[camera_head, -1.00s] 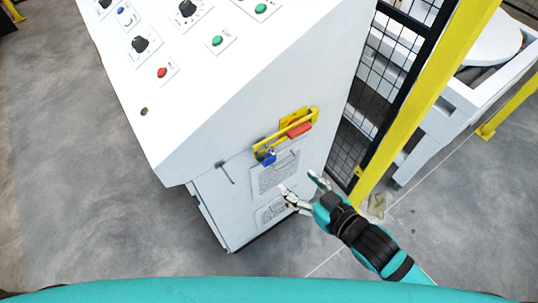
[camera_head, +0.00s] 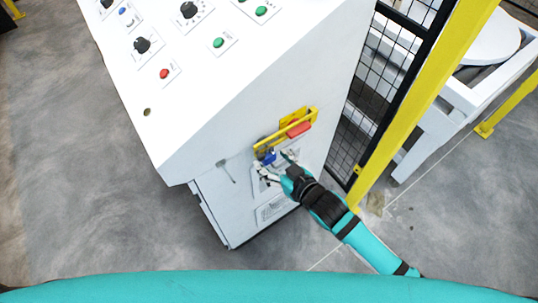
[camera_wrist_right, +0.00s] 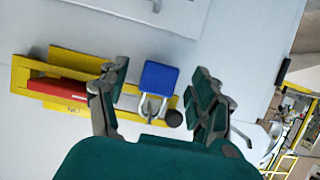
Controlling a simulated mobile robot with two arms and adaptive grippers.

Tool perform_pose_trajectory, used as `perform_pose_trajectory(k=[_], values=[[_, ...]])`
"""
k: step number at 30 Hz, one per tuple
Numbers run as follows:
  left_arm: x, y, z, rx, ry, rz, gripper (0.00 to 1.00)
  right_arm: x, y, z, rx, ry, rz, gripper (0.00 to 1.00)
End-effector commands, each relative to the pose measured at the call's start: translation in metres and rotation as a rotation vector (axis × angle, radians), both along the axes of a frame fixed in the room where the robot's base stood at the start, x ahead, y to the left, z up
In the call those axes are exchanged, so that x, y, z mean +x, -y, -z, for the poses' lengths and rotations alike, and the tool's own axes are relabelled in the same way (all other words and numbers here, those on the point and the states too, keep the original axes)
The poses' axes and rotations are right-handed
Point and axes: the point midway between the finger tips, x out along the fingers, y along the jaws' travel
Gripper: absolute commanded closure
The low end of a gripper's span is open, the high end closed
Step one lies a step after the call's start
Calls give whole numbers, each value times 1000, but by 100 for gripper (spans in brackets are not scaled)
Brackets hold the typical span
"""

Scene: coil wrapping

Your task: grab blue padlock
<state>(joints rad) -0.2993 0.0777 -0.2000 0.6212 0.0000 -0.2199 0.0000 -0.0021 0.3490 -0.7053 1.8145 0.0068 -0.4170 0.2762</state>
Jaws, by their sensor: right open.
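The blue padlock (camera_head: 269,158) hangs at the lower left end of a yellow bracket (camera_head: 284,134) on the side of the white control cabinet. The right wrist view shows the padlock's blue body (camera_wrist_right: 159,78) and its light shackle at the bracket. My right gripper (camera_head: 273,162) is open right at the padlock. In the wrist view its two fingers (camera_wrist_right: 162,90) stand on either side of the padlock, with gaps on both sides. My left gripper is not in view.
A red padlock or block (camera_head: 299,129) sits on the same bracket, beside the blue padlock. The white cabinet (camera_head: 250,90) carries knobs and buttons on top. A black mesh fence with a yellow post (camera_head: 420,105) stands to the right. The grey floor is clear at left.

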Motion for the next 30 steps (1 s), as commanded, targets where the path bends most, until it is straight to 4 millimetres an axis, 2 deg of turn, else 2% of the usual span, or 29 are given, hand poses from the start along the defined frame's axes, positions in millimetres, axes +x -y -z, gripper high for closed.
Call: perform_pose_trajectory(k=[3,17,30], values=[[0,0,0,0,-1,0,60,0,0,0,0,0,0,37],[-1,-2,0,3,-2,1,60,-1,0,0,1,-1,0,97],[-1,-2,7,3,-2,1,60,-2,2,-5,1,0,0,99]])
